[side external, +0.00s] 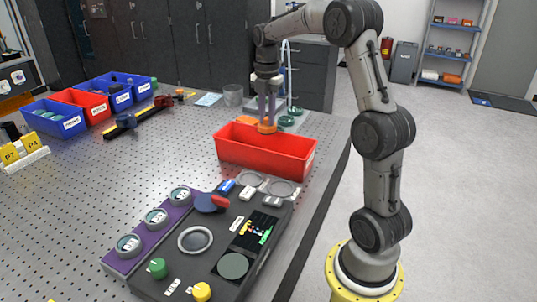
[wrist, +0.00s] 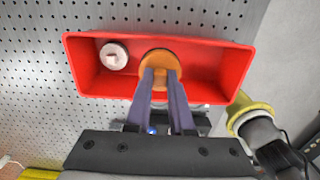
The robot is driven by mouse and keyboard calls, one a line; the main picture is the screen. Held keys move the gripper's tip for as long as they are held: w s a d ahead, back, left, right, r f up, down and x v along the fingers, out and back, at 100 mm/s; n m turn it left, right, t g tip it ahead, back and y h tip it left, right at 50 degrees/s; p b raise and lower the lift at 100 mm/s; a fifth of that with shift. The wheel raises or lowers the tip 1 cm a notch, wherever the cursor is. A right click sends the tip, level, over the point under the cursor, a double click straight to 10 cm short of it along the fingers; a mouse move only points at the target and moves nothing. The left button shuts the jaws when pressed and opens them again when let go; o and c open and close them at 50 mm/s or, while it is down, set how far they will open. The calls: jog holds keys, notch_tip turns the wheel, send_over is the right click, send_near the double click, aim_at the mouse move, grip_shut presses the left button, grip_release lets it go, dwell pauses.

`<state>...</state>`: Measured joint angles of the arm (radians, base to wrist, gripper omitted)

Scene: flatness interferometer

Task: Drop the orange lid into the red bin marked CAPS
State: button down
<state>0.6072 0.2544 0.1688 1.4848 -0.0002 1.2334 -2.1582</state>
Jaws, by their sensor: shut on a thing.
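The orange lid (wrist: 162,61) is a round disc held between the two fingertips of my gripper (wrist: 160,75). In the side external view the orange lid (side external: 266,128) shows at the lower end of my gripper (side external: 267,118), at about the height of the red bin's far rim. The red bin (side external: 257,154) is long and open on top, standing on the perforated bench; no CAPS marking is legible. In the wrist view the lid lies within the outline of the red bin (wrist: 88,65). Its exact height over the bin floor is hard to tell.
A pale round cap (wrist: 114,56) lies inside the bin at its left end. A dark instrument panel (side external: 225,235) with knobs stands in front of the bin. A clear cup (side external: 233,94) stands behind it. Blue and red bins (side external: 85,105) sit at the far left.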

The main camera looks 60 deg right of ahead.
jog(key=shift+f, duration=1.3)
jog(key=c, duration=0.7)
grip_release()
notch_tip(320, 180, up, 14)
jog(key=shift+a, duration=0.15)
